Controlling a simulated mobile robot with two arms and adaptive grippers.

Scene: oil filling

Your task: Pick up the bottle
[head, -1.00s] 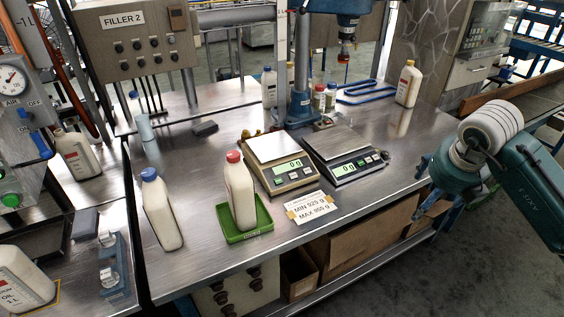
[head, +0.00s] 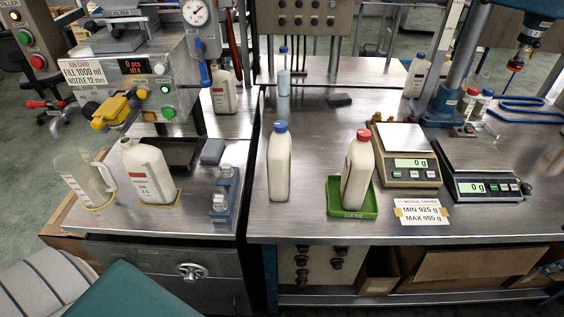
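Several similar white bottles are in the head view. An uncapped bottle (head: 148,172) with a red-marked label stands on the left bench, on a yellow-outlined spot beside a clear jug. A blue-capped bottle (head: 279,165) stands upright on the steel table. A red-capped bottle (head: 357,172) stands in a green tray (head: 336,190) to its right. Other bottles stand farther back, one behind the filler (head: 223,93) and one near the column (head: 415,76). Which bottle the task means cannot be told. Neither of my grippers shows; only part of my arm is at the bottom left.
A clear jug (head: 87,180) stands left of the uncapped bottle. The filling machine (head: 140,75) with its yellow nozzle is behind them. Two scales (head: 405,165) and a limit card (head: 421,212) sit to the right. A blue fixture (head: 226,192) stands at the left bench's right edge.

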